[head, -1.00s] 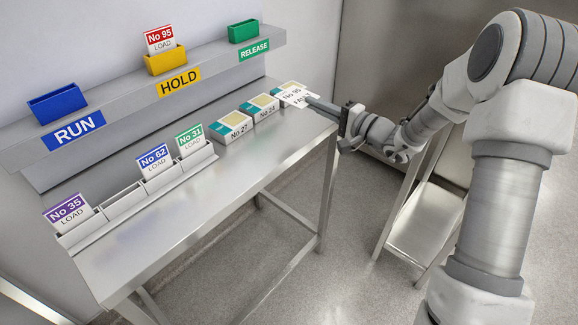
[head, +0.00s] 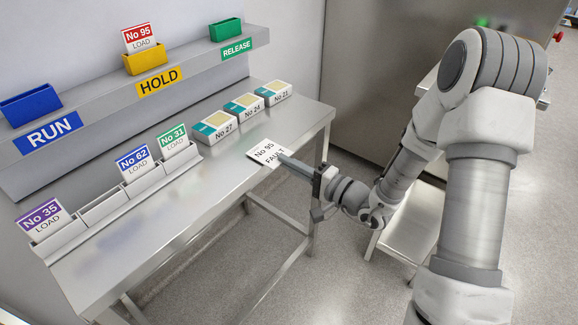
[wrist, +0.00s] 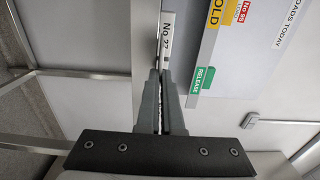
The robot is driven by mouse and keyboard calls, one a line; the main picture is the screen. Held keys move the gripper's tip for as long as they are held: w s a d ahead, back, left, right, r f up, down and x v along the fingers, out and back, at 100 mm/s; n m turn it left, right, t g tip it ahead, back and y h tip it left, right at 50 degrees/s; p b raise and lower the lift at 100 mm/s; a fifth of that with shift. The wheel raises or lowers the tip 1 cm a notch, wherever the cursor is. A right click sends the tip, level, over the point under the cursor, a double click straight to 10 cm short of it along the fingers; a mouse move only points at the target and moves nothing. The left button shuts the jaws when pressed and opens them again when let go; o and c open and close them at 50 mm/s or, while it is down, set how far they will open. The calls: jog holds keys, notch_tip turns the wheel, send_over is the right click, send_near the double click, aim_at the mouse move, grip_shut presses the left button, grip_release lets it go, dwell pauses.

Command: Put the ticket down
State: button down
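The ticket (head: 264,154) is a white card reading "No 95 FAULT". It lies face up and nearly flat over the right part of the steel table (head: 225,180), in front of the boxes. I cannot tell whether it touches the table top. My gripper (head: 283,160) comes in from the right and is shut on the ticket's near right edge. In the wrist view my gripper (wrist: 160,78) has its fingers together with a thin white edge between them.
White-and-teal boxes No 27 (head: 215,127), No 24 (head: 243,108) and No 21 (head: 273,93) stand behind. A rack (head: 103,207) at left holds cards. The shelf has blue (head: 31,103), yellow (head: 145,61) and green (head: 226,29) holders; yellow holds a red No 95 LOAD card (head: 140,39).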

jog(key=shift+f, duration=0.1)
jog(key=shift+f, duration=0.2)
jog(key=c, duration=1.1)
grip_release()
jog(key=shift+r, duration=0.1)
